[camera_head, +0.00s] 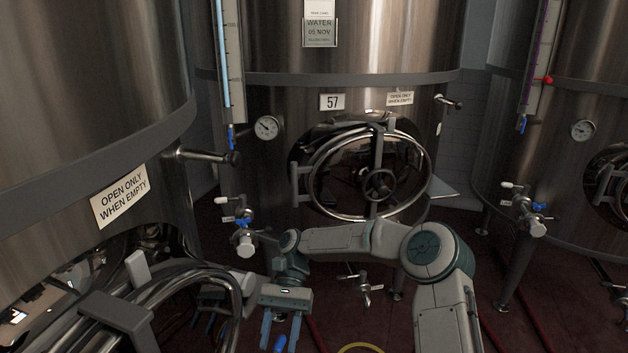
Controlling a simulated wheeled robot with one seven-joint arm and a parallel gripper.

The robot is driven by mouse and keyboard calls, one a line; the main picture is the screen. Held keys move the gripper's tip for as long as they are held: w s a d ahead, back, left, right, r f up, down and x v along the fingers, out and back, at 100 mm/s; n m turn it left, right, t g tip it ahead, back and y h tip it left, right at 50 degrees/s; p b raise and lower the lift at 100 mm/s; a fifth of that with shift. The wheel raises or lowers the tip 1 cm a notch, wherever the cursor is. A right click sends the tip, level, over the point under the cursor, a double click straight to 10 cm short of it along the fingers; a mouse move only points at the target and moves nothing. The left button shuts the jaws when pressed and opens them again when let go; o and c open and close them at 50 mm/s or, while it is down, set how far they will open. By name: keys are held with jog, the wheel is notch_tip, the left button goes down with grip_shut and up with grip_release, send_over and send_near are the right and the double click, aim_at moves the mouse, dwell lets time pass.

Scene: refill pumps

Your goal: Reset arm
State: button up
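My gripper (280,331) hangs at the lower middle, with its two blue-grey fingers pointing down and standing apart. It looks open and empty. A small blue handle (280,344) shows between and below the fingertips, at the bottom edge; I cannot tell how far behind them it is. My arm (340,240) is bent, running from the lower right up and across to the left in front of the middle tank, then down to the gripper. It hides part of that tank's lower front.
The middle tank (350,95) has a round hatch (378,185), a gauge (266,127) and a blue-handled valve (243,222). The left tank (85,60) stands close, its open-looking hatch frame (115,310) near my gripper. The right tank (590,110) stands farther off. Dark red floor (440,300) shows between.

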jog(key=s+d+r+n+t+h+p, duration=0.1)
jog(key=s+d+r+t, duration=0.5)
jog(key=d, duration=0.5)
jog(key=s+d+r+n+t+h+p, duration=0.1)
jog(key=s+d+r+t, duration=0.6)
jog(key=d, duration=0.4)
jog(key=shift+s+t+p, duration=0.35)
jog(key=shift+s+t, duration=0.2)
jog(key=shift+t, duration=0.45)
jog(key=shift+d, duration=0.1)
